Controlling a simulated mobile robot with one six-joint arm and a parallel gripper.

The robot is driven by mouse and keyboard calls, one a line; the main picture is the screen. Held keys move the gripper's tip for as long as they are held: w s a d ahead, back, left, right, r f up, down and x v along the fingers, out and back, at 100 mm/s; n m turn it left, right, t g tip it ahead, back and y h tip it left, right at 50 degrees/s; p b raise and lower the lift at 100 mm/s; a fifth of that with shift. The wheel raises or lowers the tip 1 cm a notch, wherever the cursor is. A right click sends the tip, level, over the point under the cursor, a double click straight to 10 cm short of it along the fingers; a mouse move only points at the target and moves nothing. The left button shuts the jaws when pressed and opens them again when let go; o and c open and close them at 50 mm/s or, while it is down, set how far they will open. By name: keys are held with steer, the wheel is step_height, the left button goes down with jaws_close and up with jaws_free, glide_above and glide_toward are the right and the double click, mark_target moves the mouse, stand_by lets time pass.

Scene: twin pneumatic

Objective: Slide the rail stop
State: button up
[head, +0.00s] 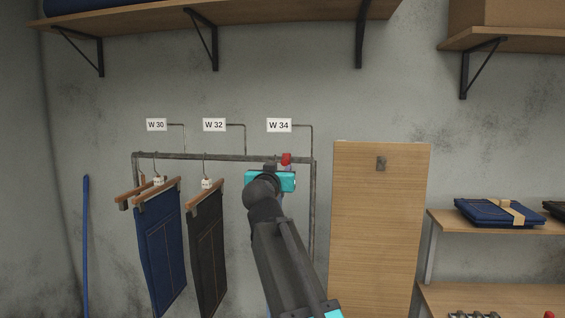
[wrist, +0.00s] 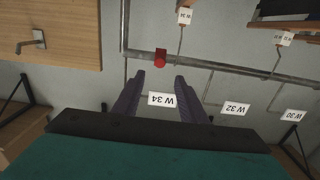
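The rail stop is a small red block (head: 286,159) on the grey metal rail (head: 225,156), near the rail's right end in the head view. In the wrist view, which is turned upside down, the red stop (wrist: 160,56) lies just beyond my fingertips and lines up with the gap between them. My gripper (wrist: 159,76) is open, with nothing between its two dark fingers. In the head view my wrist's teal body is just below the stop, and the fingers are hidden.
Blue trousers (head: 161,245) and dark trousers (head: 207,250) hang on the rail's left half. A tagged hanger (wrist: 184,17) hangs near the stop. Size signs (head: 279,125) stand above the rail. A wooden panel (head: 375,235) with a hook is at right. Shelves are above.

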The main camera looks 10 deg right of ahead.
mark_target(284, 162)
steer(key=p+x, duration=0.2)
steer(key=x, duration=0.6)
steer(key=shift+r+p, duration=0.1)
steer(key=shift+p, duration=0.3)
steer(key=shift+p+x, duration=0.3)
steer(key=shift+x, duration=0.6)
jaws_close()
